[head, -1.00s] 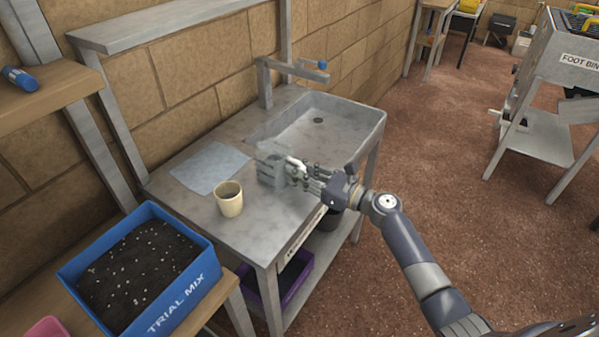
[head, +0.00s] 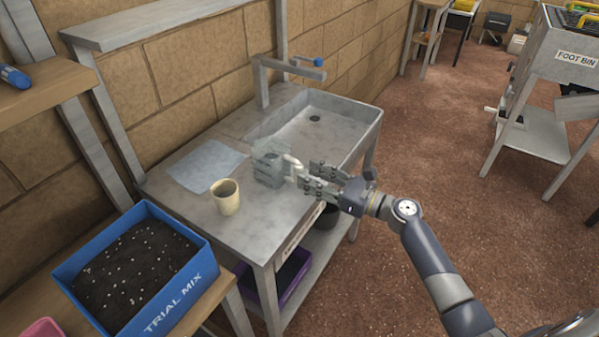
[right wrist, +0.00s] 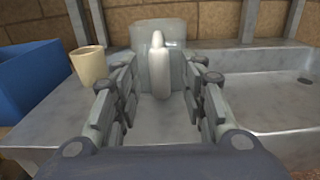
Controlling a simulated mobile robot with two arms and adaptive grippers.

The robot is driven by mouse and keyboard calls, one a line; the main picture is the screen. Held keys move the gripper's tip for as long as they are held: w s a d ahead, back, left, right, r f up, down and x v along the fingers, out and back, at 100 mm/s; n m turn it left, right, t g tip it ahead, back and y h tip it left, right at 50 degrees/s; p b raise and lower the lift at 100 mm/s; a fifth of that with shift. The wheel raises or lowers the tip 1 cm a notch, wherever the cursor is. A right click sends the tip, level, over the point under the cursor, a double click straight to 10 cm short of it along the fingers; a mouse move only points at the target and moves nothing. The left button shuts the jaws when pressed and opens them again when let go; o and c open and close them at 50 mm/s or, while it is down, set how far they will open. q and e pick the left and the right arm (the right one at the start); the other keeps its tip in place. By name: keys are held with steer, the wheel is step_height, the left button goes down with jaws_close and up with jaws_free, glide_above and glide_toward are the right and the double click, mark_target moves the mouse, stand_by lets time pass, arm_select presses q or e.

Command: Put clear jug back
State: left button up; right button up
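The clear jug (head: 268,170) stands upright on the grey bench beside the sink basin, its pale handle facing my right gripper. In the right wrist view the jug (right wrist: 145,34) is straight ahead, with its handle (right wrist: 159,65) between my fingers. My right gripper (head: 306,175) is open at the jug's right side. In the right wrist view its fingers (right wrist: 165,85) are spread, with a gap on both sides of the handle. The far side of the jug is hidden. My left gripper is in neither current view.
A cream cup (head: 226,198) stands left of the jug. A blue-grey sheet (head: 205,166) lies behind the cup. The sink (head: 325,130) with its tap (head: 262,85) is behind and right. A blue soil box (head: 190,290) is at front left.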

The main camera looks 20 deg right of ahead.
steer(key=v, duration=0.7)
steer(key=s+f+n+g+h, duration=0.2)
steer(key=s+f+n, duration=0.15)
steer(key=f, duration=0.85)
steer(key=s+d+f+n+g+h, duration=0.1)
steer(key=s+f+n+g+h, duration=0.2)
steer(key=f, duration=0.9)
steer(key=s+f+n+g+h, duration=0.15)
steer(key=s+f, duration=0.35)
steer(key=f, duration=0.7)
steer(key=s+a+f+n+g+h, duration=0.1)
steer(key=s+a+f+n+g, duration=0.1)
steer(key=s+f+n, duration=0.5)
steer(key=s+a+f+n+g+h, duration=0.2)
steer(key=s+f+n, duration=0.5)
steer(key=s, duration=0.9)
steer(key=s+a+f+n+g+h, duration=0.1)
steer(key=s+a+f+n+g, duration=0.1)
steer(key=s+f+n, duration=0.5)
steer(key=s+n, duration=0.2)
steer(key=s, duration=0.3)
steer(key=shift+s+g+b, duration=0.25)
steer(key=shift+g+b, duration=0.1)
steer(key=shift+b, duration=0.05)
steer(key=shift+h, duration=0.25)
